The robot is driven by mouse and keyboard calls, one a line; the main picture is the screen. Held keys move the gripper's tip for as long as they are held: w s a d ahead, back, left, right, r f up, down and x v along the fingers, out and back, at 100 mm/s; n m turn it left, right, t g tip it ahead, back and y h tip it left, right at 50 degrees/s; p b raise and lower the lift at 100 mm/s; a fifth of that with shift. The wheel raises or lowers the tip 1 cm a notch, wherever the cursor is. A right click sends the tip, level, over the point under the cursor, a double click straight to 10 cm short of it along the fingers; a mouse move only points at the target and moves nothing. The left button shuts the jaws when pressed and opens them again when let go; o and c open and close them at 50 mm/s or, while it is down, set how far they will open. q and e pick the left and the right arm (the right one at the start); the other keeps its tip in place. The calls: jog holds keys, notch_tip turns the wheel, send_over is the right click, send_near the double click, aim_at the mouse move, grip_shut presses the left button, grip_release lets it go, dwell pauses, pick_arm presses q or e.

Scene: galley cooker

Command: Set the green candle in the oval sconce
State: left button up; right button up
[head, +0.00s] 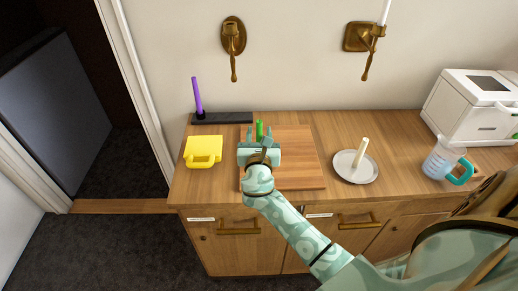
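The green candle (259,126) stands upright toward the back of the wooden board on the counter. My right gripper (259,136) is over the board just in front of it. Its two fingers are apart, one to each side of the candle as seen from here. The candle's lower part is hidden, and I cannot tell whether the fingers reach around it. The brass oval sconce (233,36) is on the wall above and to the left, with no candle in it. My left gripper is not in view.
A square sconce (356,37) holds a white candle. A purple candle (197,96) stands on a dark strip (228,117).

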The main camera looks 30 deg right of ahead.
grip_shut()
jog(key=shift+r, duration=0.15)
